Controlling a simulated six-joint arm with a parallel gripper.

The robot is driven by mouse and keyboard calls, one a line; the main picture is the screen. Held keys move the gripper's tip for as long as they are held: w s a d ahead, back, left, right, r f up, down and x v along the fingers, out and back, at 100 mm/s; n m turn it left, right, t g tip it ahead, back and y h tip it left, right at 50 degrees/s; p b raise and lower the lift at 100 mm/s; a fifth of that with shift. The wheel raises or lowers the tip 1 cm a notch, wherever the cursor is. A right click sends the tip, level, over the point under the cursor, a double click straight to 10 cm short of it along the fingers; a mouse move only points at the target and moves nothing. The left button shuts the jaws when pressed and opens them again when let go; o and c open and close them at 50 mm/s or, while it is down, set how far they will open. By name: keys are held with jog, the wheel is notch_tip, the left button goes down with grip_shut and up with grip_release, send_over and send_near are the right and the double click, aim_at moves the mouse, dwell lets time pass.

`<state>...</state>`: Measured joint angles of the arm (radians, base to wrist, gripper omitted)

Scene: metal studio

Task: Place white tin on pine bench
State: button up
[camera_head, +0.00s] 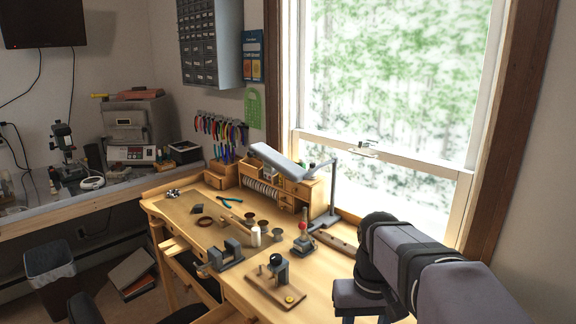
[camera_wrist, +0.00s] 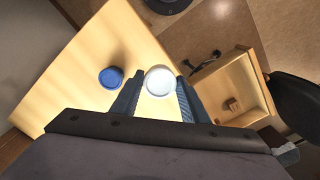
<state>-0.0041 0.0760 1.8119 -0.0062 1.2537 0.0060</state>
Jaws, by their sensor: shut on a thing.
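The white tin (camera_wrist: 159,82) shows its round, pale lid in the wrist view. My gripper (camera_wrist: 159,90) is shut on it, with one finger on each side. The pine bench (camera_wrist: 75,85) spreads beneath and to the left of the tin. I cannot tell whether the tin touches the bench or hangs above it. In the head view the bench (camera_head: 190,232) stands along the window wall, and my arm reaches in from the right. The tin and my fingertips cannot be made out there.
A blue round tin (camera_wrist: 110,77) sits on the bench just left of the white tin. An open drawer (camera_wrist: 232,88) with a small block is at the right. In the head view, a vise (camera_head: 222,257), a lamp (camera_head: 325,200) and a wooden organizer (camera_head: 285,185) occupy the bench.

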jog(key=shift+d+r+p, duration=0.1)
jog(key=shift+r+p, duration=0.4)
jog(key=shift+p, duration=0.05)
jog(key=shift+d+p, duration=0.1)
jog(key=shift+p, duration=0.35)
jog(key=f+p, duration=0.2)
jog(key=d+f+p, duration=0.1)
jog(key=p, duration=0.2)
jog(key=shift+w+f, duration=0.2)
jog(key=shift+f, duration=0.15)
jog(key=shift+m, duration=0.3)
jog(key=w+f+p, duration=0.1)
jog(key=w, duration=0.3)
jog(key=w+d+f+p, duration=0.1)
jog(key=w+p, duration=0.1)
jog(key=w, duration=0.2)
jog(key=w+d+f+p, duration=0.1)
jog(key=w+p, duration=0.1)
jog(key=w, duration=0.3)
jog(key=shift+w+d, duration=0.1)
jog(key=w, duration=0.2)
jog(key=w+r, duration=0.1)
jog(key=w, duration=0.1)
jog(key=shift+w+d+r, duration=0.1)
jog(key=shift+w+d, duration=0.1)
jog(key=shift+w, duration=0.05)
jog(key=w+r+n, duration=0.2)
jog(key=w+r, duration=0.2)
jog(key=r, duration=0.3)
